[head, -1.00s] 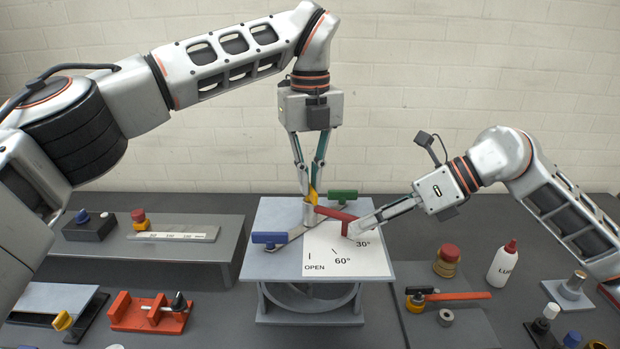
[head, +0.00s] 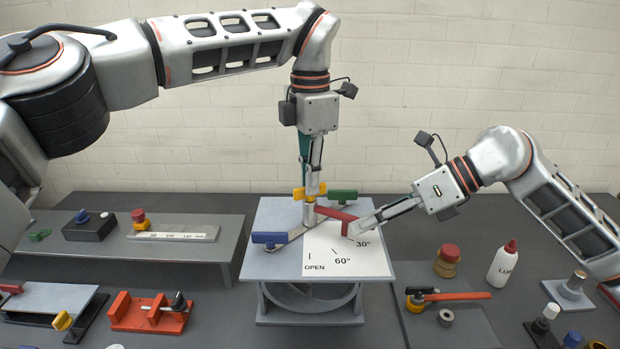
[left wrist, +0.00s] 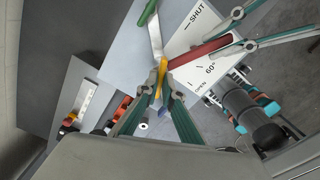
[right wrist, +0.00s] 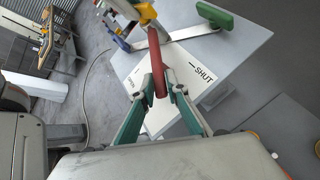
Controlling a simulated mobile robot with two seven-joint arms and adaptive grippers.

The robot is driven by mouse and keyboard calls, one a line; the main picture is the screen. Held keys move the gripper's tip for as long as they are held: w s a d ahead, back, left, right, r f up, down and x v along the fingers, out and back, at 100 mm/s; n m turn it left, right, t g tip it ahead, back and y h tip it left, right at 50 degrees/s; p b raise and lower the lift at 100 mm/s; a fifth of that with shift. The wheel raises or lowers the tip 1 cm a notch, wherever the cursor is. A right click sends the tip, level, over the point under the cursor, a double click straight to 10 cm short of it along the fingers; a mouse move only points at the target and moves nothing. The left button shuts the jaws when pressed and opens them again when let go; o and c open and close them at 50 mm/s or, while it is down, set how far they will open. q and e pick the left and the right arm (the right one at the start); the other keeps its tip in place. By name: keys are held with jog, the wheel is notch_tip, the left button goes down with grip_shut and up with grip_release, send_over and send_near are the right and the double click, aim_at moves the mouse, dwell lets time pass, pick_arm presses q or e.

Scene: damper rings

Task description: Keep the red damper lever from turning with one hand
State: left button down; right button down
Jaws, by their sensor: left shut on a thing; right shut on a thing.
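The red damper lever (head: 334,213) points right from the spindle over the white scale card (head: 345,262), near its 30° mark. My right gripper (head: 354,229) is shut on the lever's outer end; the right wrist view shows the red bar (right wrist: 158,75) between its fingertips. My left gripper (head: 313,191) comes straight down and is shut on the yellow wing nut (head: 298,193) on top of the spindle. The wing nut (left wrist: 162,76) also shows between the fingers in the left wrist view. The fingers hide its middle in the head view.
A blue-ended lever (head: 270,238) and a green-ended lever (head: 343,194) also reach out from the spindle. The damper stand (head: 255,262) is grey.

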pick_arm(q)
jog(key=c, duration=2.2)
grip_release()
jog(key=shift+r, duration=0.1)
jog(key=shift+o, duration=0.2)
jog(key=shift+r, duration=0.2)
jog(key=shift+r, duration=0.75)
jog(key=shift+r, duration=0.1)
jog(key=shift+r, duration=2.9)
